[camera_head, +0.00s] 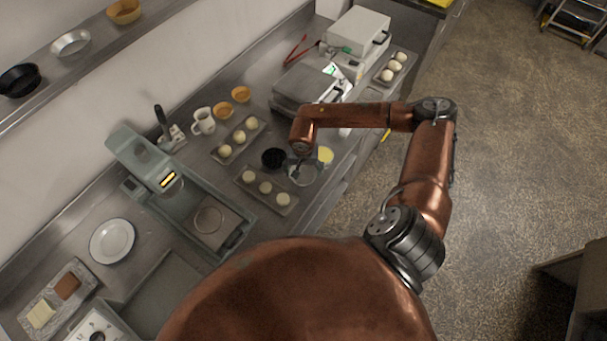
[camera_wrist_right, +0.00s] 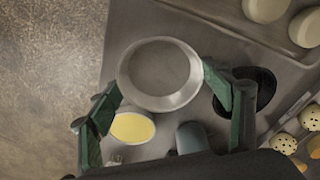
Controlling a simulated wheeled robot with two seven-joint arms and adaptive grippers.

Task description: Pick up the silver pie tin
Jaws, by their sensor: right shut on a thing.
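The silver pie tin (camera_head: 311,178) is at the front edge of the steel counter in the head view, partly hidden by my right gripper (camera_head: 301,172). In the right wrist view the round, empty tin (camera_wrist_right: 160,73) lies between the two green fingers of my right gripper (camera_wrist_right: 162,82). The fingers are shut on the tin at its rim. I cannot tell whether the tin is lifted off the counter. My left gripper is not in view.
A black tin (camera_head: 273,158) and a yellow-filled round dish (camera_head: 326,155) stand close to the silver tin. A tray of dough balls (camera_head: 250,194) lies to its left in the head view. Scales, a press (camera_head: 308,82) and a mug (camera_head: 203,122) crowd the counter.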

